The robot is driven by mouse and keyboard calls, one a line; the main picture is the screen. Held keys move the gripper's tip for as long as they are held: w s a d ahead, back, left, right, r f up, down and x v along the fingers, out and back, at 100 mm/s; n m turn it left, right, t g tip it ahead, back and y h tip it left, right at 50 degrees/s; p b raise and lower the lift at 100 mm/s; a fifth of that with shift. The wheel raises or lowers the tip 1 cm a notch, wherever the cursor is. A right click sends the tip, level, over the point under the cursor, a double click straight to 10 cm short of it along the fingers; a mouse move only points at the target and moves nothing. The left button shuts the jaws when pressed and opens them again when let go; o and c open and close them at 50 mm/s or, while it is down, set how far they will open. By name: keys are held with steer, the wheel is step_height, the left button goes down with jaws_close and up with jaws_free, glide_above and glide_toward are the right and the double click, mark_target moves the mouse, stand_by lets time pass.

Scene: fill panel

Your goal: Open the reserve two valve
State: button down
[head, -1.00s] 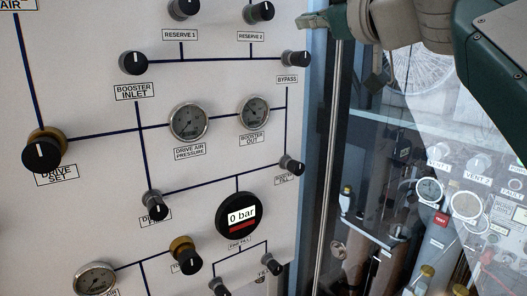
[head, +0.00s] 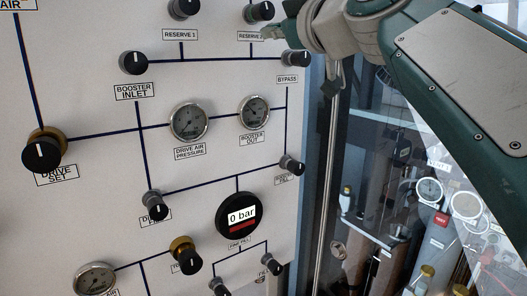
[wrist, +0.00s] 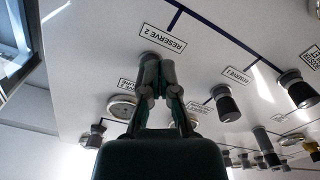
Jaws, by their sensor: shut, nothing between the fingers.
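The reserve 2 valve is a black knob with a white mark (head: 259,12) on the white panel, above its RESERVE 2 label, at the top of the head view. My gripper (head: 268,33) is just below and right of this knob, with its tips near the label. In the wrist view my gripper (wrist: 159,75) is shut and empty, its fingertips together just below the RESERVE 2 label (wrist: 163,37). The fingers mostly hide the knob there. I cannot tell whether they touch it.
The reserve 1 knob (head: 184,8) is to the left, and the bypass knob (head: 296,58) is close below my gripper. Gauges (head: 189,122) and a 0 bar display (head: 241,215) are lower on the panel. A glazed door edge with a vertical bar (head: 330,180) stands right of the panel.

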steer(key=shift+w+a, duration=0.1)
steer(key=shift+w, duration=0.1)
steer(key=shift+r, duration=0.4)
stand_by(0.6)
steer(key=shift+w+d+r, duration=0.2)
steer(key=shift+w+d, duration=0.05)
steer(key=shift+d, duration=0.15)
stand_by(0.3)
steer(key=shift+w+d+r, duration=0.15)
steer(key=shift+d+r, duration=0.15)
steer(key=shift+r, duration=0.05)
stand_by(0.3)
steer(key=v, duration=0.6)
steer(key=shift+w+d+f, duration=0.2)
steer(key=shift+d+f, duration=0.1)
steer(key=shift+f, duration=0.05)
stand_by(0.3)
